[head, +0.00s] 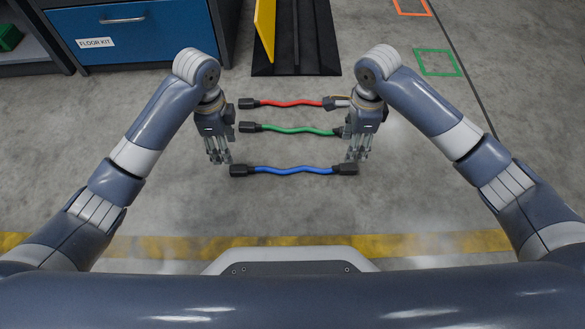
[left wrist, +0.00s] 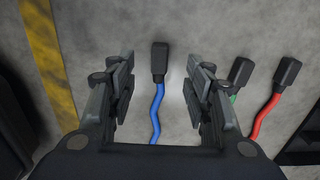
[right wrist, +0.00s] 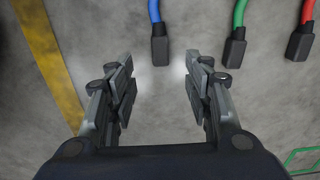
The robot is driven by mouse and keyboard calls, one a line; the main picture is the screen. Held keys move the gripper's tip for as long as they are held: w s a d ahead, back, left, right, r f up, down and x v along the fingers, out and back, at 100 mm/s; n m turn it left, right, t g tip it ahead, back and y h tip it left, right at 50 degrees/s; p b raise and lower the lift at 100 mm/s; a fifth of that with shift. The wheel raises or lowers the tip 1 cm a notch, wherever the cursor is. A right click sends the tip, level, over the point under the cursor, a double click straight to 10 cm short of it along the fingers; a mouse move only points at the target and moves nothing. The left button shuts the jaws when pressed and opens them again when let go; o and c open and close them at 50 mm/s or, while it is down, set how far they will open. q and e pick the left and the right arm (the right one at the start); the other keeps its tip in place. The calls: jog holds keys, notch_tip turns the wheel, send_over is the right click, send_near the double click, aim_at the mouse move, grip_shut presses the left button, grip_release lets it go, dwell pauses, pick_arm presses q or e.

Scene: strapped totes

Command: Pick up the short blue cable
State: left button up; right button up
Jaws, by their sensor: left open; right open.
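The short blue cable (head: 295,169) lies on the concrete floor, slightly wavy, with a black connector at each end. My left gripper (head: 218,160) is open and empty near the cable's left end. In the left wrist view the blue cable (left wrist: 157,110) shows between the open fingers (left wrist: 160,85), its connector pointing away. My right gripper (head: 357,157) is open and empty near the right end. In the right wrist view the blue cable's connector (right wrist: 160,48) lies ahead of the open fingers (right wrist: 157,85).
A green cable (head: 295,129) and a red cable (head: 290,103) lie parallel beyond the blue one. A black ramp-like strip (head: 320,40) with a yellow panel (head: 265,25) and a blue drawer cabinet (head: 165,38) stand at the back. A yellow floor line (head: 180,247) runs nearer me.

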aim_at(347, 166)
pick_arm(q)
notch_tip(347, 166, down, 11)
jog(key=shift+r, duration=0.1)
pick_arm(e)
notch_tip(347, 166, down, 11)
jog(key=shift+r, duration=0.1)
pick_arm(q)
jog(key=shift+c, duration=0.3)
pick_arm(e)
jog(key=shift+c, duration=0.3)
pick_arm(q)
grip_shut()
pick_arm(e)
grip_shut()
